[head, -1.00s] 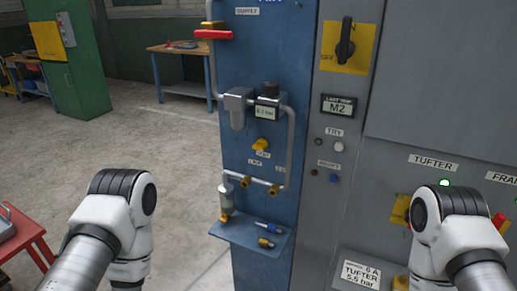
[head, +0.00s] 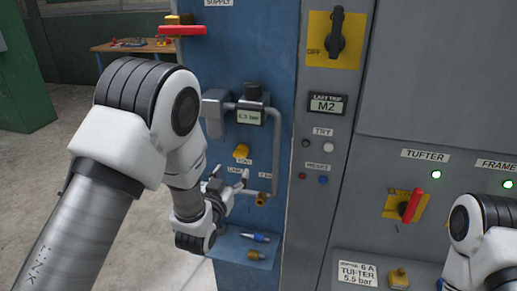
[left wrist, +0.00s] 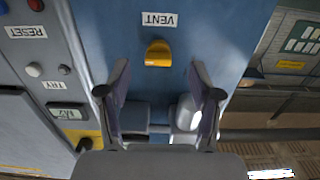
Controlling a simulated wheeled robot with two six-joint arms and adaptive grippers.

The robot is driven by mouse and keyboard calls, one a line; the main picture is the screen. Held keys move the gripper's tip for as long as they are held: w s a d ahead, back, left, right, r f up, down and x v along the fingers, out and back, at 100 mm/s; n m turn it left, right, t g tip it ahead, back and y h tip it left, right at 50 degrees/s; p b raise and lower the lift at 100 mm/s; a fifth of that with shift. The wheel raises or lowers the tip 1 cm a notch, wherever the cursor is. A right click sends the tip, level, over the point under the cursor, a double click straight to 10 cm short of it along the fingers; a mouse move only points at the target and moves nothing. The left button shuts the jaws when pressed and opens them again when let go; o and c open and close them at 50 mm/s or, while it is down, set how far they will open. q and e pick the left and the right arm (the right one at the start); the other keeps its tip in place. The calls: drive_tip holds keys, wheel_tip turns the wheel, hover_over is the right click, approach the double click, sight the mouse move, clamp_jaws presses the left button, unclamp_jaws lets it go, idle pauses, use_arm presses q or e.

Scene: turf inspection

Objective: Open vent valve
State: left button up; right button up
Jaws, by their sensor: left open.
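The vent valve is a small yellow knob (head: 241,152) on the blue panel (head: 270,60), just above its label in the head view. In the left wrist view, which is upside down, the yellow knob (left wrist: 158,54) sits under the VENT label (left wrist: 160,19). My left gripper (head: 230,187) is open and empty, below the knob in the head view. In the left wrist view its spread fingers (left wrist: 159,75) stand either side of the knob's line, apart from it. My right arm shows at the lower right; its gripper is out of frame.
Pipes and a pressure gauge (head: 250,117) are above the knob. A small shelf (head: 232,246) with a blue-handled tool (head: 256,237) is below. A red supply handle (head: 181,30) sticks out at the upper left. The grey cabinet (head: 430,90) stands to the right.

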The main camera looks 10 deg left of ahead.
sight(238, 155)
use_arm(q)
drive_tip(key=w, duration=0.2)
drive_tip(key=w+r+p, duration=0.1)
drive_tip(key=w, duration=0.1)
drive_tip(key=w+r+p, duration=0.1)
drive_tip(key=w, duration=0.2)
drive_tip(key=shift+d, duration=0.1)
drive_tip(key=shift+w+d, duration=0.1)
drive_tip(key=shift+w, duration=0.2)
drive_tip(key=shift+c, duration=0.2)
drive_tip(key=c, duration=1.1)
